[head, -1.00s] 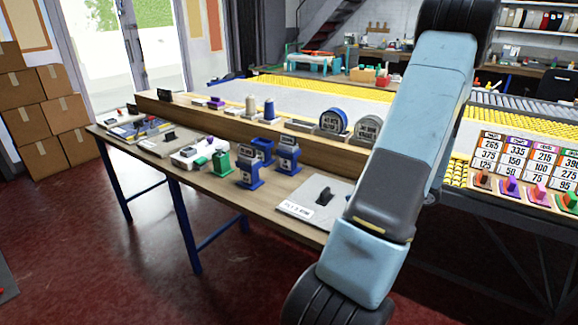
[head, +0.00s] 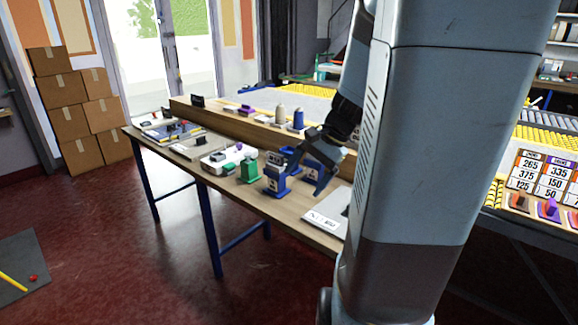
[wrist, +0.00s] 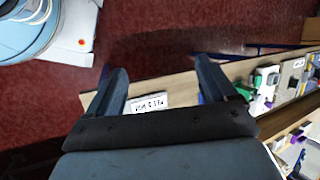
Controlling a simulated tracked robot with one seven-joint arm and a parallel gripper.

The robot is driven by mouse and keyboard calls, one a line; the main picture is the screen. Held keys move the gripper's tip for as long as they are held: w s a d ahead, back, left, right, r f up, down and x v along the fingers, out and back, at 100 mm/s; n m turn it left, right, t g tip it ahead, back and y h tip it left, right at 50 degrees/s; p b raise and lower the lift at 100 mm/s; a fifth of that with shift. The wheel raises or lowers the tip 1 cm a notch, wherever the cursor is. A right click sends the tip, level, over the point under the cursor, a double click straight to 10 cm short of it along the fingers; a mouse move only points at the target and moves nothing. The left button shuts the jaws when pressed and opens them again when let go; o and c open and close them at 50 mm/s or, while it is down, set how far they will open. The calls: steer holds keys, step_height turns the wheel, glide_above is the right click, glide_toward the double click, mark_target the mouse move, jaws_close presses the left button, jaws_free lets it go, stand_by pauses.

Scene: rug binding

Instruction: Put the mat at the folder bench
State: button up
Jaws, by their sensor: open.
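My gripper (head: 310,160) is open and empty above the long wooden bench (head: 232,190), in front of the blue stands in the head view. In the wrist view its two dark fingers (wrist: 160,70) are spread over the bench's edge and the red floor. A pale plate with a printed label (head: 325,212) lies at the bench's near end; its label (wrist: 150,103) shows between the fingers. A grey flat plate with a black handle (head: 198,148) lies farther along. I cannot tell which thing is the mat, or whether this is the folder bench.
Blue stands (head: 274,178), a green stand (head: 249,171) and a white device (head: 222,160) crowd the bench. A raised wooden ledge (head: 235,124) runs behind them. Cardboard boxes (head: 75,105) stand at left. A dark floor pad (head: 25,260) lies at lower left; the floor between is clear.

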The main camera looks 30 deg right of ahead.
steer(key=s+a+r+n+t+h, duration=0.3)
steer(key=s+a+r+n+h, duration=0.2)
steer(key=s+a+r+n, duration=0.4)
steer(key=shift+s+a+r+n, duration=0.3)
steer(key=shift+s+a+n, duration=0.25)
steer(key=shift+n, duration=0.95)
